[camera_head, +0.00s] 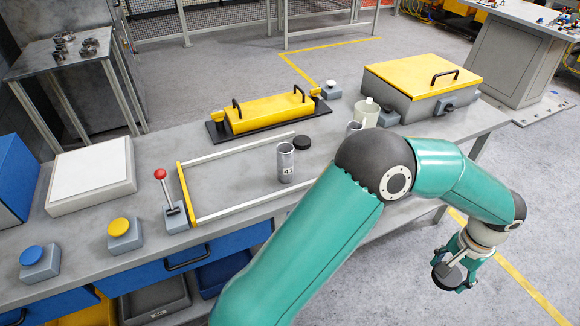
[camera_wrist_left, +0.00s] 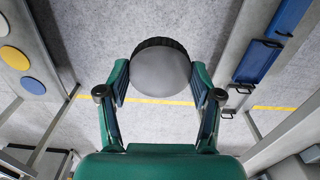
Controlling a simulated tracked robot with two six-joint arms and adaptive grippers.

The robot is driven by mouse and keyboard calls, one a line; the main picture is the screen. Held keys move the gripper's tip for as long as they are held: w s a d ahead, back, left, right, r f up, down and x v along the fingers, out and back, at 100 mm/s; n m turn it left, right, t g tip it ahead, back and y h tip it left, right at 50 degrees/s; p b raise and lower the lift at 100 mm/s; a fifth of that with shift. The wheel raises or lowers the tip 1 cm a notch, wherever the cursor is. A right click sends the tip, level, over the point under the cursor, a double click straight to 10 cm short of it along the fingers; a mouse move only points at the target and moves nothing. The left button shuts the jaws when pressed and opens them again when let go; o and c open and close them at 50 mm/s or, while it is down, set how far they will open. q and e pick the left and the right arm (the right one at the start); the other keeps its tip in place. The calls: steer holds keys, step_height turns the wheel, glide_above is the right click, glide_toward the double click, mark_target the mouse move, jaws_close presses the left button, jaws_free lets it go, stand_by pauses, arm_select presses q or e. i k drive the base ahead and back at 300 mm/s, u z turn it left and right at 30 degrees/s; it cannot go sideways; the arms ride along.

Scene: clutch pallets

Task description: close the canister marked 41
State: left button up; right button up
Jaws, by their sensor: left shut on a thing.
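An upright grey canister (camera_head: 285,163) stands open on the bench inside a railed area. Its label looks like 41 or 43; I cannot tell which. A black lid (camera_head: 301,142) lies on the bench just behind and to its right. A second grey canister (camera_head: 354,127) shows behind my arm, partly hidden, its label out of sight. My left gripper (camera_head: 458,268) is off the right front of the bench, above the floor, well away from the canisters. It is shut on a round black-rimmed lid (camera_wrist_left: 160,70) with a grey face. My right gripper is not in view.
A red-knobbed lever (camera_head: 165,192) stands at the railed area's left end. A yellow box with handles (camera_head: 268,112) is behind it. A yellow-lidded case (camera_head: 424,80) and a pale container (camera_head: 367,112) stand at the right. Much of the railed area is clear.

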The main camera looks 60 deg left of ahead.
mark_target(285, 174)
steer(key=z, duration=2.3)
steer(key=i, duration=0.05)
steer(key=u, duration=3.2)
